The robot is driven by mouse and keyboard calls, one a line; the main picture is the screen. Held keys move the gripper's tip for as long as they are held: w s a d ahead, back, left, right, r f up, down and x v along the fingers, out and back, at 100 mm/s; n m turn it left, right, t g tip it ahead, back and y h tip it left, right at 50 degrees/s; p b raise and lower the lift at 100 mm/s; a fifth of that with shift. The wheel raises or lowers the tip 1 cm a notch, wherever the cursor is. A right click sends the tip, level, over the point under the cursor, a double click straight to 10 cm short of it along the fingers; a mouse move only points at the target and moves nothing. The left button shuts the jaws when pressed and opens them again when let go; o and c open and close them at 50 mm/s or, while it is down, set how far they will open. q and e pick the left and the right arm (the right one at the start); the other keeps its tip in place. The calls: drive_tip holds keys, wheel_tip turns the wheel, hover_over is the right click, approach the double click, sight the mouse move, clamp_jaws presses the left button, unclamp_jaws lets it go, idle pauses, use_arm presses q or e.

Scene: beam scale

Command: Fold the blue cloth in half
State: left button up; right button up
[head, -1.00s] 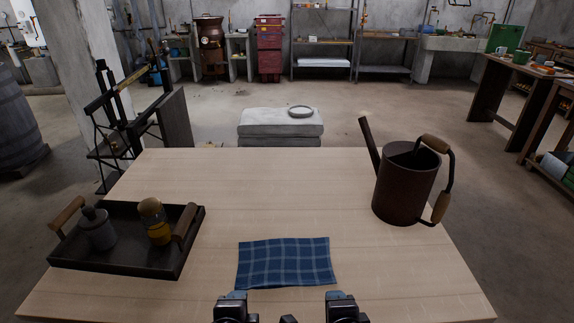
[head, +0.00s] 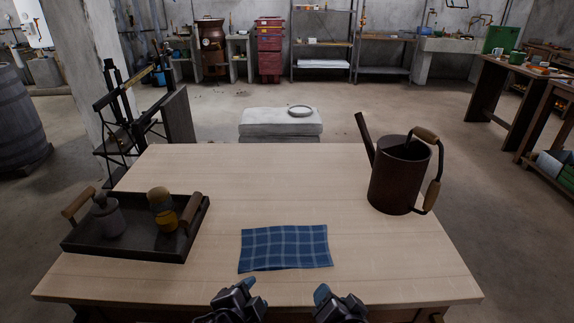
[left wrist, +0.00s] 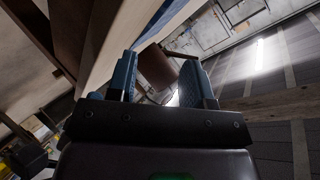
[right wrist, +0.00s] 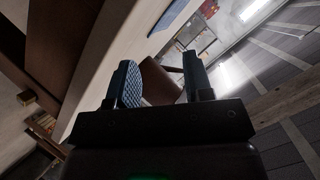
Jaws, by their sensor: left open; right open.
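The blue plaid cloth (head: 286,248) lies spread on the wooden table (head: 150,285) near its front edge; its near edge looks slightly uneven. A blue strip of it also shows at the table edge in the right wrist view (right wrist: 174,14). My left gripper (head: 236,291) is at the front edge of the table, nearer to me than the cloth and apart from it. My right gripper (head: 337,298) is beside it to the right, also short of the cloth. Both are open and empty; their fingers stand apart in the left wrist view (left wrist: 160,75) and the right wrist view (right wrist: 160,75).
A dark tray (head: 125,246) with a grey jar (head: 109,216) and a yellow jar (head: 164,212) stands at the left of the table. A brown watering can (head: 398,178) stands at the right. The table behind and beside the cloth is clear.

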use_arm(q)
drive_tip(key=s+a+f+n+y, duration=0.1)
drive_tip(key=s+a+f+n, duration=0.5)
drive_tip(key=s+a, duration=0.3)
drive_tip(key=s+a+f+n+y, duration=0.2)
drive_tip(key=s+a+f+n, duration=0.4)
drive_tip(key=s+a, duration=0.3)
drive_tip(key=shift+s+a+n+g+y+p, duration=0.15)
drive_tip(key=shift+a+n+g+y+p, duration=0.25)
drive_tip(key=shift+a+n, duration=0.5)
use_arm(e)
drive_tip(key=s+d+f+n+h, duration=0.1)
drive_tip(key=s+d+f+n, duration=0.3)
drive_tip(key=s+d, duration=0.4)
drive_tip(key=s+d+f+n+g+h, duration=0.1)
drive_tip(key=s+d+f+n, duration=0.3)
drive_tip(key=s+d+f, duration=0.3)
drive_tip(key=s+d, duration=0.2)
drive_tip(key=d, duration=0.1)
drive_tip(key=shift+s+f, duration=0.2)
drive_tip(key=shift+s, duration=0.1)
